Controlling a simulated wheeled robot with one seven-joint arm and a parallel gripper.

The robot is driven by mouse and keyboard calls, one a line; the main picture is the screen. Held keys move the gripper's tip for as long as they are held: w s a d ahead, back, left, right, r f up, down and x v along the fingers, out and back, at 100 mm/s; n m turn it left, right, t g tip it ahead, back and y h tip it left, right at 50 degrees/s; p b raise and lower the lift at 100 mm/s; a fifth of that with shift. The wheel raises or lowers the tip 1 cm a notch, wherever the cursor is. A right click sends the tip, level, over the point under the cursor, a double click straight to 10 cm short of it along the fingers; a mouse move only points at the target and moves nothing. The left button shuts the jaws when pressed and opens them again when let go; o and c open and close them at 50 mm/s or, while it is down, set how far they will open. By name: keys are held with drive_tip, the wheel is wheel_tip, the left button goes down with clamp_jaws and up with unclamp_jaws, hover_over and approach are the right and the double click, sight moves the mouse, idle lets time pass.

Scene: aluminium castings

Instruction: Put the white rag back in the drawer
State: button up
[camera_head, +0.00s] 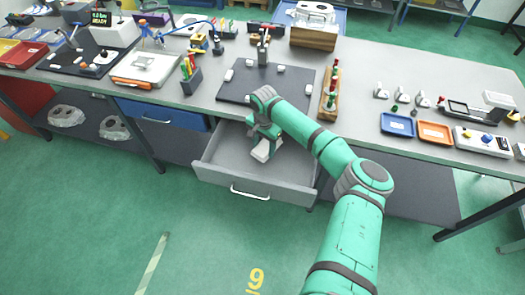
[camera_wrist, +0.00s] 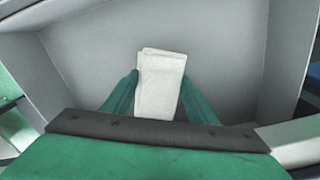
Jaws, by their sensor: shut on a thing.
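The white rag (camera_wrist: 161,82) is a folded, pale cloth between the two green fingers of my gripper (camera_wrist: 160,92) in the wrist view. The rag also shows in the head view (camera_head: 263,151), under my gripper (camera_head: 266,143). My gripper is shut on it and points down inside the open drawer. The grey drawer (camera_head: 219,176) is pulled out from under the workbench, with a white handle on its front. Its floor (camera_wrist: 215,50) looks otherwise empty. I cannot tell whether the rag touches the drawer floor.
The workbench (camera_head: 350,80) above holds a dark mat (camera_head: 240,88), a wooden rack (camera_head: 330,95), a blue tray (camera_head: 398,125) and an orange tray (camera_head: 435,132). A blue drawer (camera_head: 165,118) left of the open one is closed. The green floor in front is clear.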

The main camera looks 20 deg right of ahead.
sight(262, 151)
drive_tip(key=shift+w+f, duration=0.75)
drive_tip(key=shift+f, duration=1.5)
drive_tip(key=shift+f, duration=0.15)
drive_tip(key=o, duration=1)
wheel_tip(262, 151, up, 12)
drive_tip(key=shift+f, duration=0.15)
drive_tip(key=shift+r, duration=0.35)
